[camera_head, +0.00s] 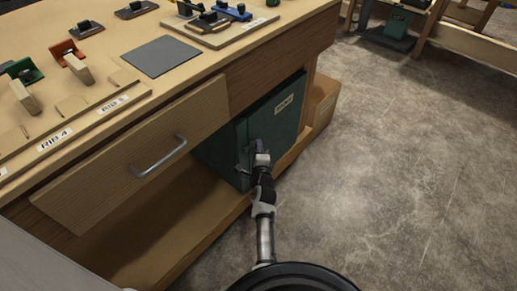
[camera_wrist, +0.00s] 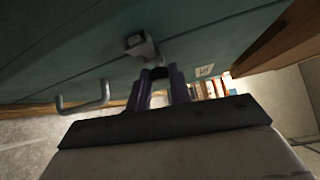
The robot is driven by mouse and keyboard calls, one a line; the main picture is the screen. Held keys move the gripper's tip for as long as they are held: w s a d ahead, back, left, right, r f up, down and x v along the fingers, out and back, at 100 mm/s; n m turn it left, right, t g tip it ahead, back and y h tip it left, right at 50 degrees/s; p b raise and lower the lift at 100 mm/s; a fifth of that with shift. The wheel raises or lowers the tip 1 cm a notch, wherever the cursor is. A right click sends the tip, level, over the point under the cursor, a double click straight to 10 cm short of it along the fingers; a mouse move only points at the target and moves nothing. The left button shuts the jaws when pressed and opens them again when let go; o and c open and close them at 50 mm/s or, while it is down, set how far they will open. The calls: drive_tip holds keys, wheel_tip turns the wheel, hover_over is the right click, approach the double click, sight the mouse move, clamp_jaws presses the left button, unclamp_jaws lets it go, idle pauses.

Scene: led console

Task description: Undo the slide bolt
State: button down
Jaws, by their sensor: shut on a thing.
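The green cabinet (camera_head: 272,125) stands under the workbench, and its door carries a small label (camera_head: 283,104). The grey metal slide bolt (camera_wrist: 140,44) is mounted on the green door surface in the wrist view. My gripper (camera_head: 261,157) is at the door front, and its two purple-grey fingers (camera_wrist: 160,80) reach up to the bolt in the wrist view. They are shut on a dark part at the bolt, mostly hidden between them. In the head view my gripper covers most of the bolt.
A wooden drawer (camera_head: 130,165) with a metal handle (camera_head: 160,156) is left of the cabinet. A grey bar handle (camera_wrist: 84,100) shows left of my fingers in the wrist view. The concrete floor (camera_head: 400,170) is clear.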

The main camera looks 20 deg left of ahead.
sight(263, 134)
drive_tip(key=shift+w+d+f+b, duration=0.1)
drive_tip(key=shift+w+d+b, duration=0.1)
drive_tip(key=shift+w+b, duration=0.35)
drive_tip(key=shift+w+d+f+b, duration=0.1)
drive_tip(key=shift+w+d+b, duration=0.05)
drive_tip(key=shift+w+b, duration=0.35)
drive_tip(key=shift+w+d+b, duration=0.1)
drive_tip(key=shift+w+b, duration=0.15)
drive_tip(key=shift+b, duration=0.05)
drive_tip(key=shift+w+r, duration=0.1)
drive_tip(key=shift+r, duration=0.2)
drive_tip(key=c, duration=1.3)
unclamp_jaws()
drive_tip(key=shift+f, duration=0.1)
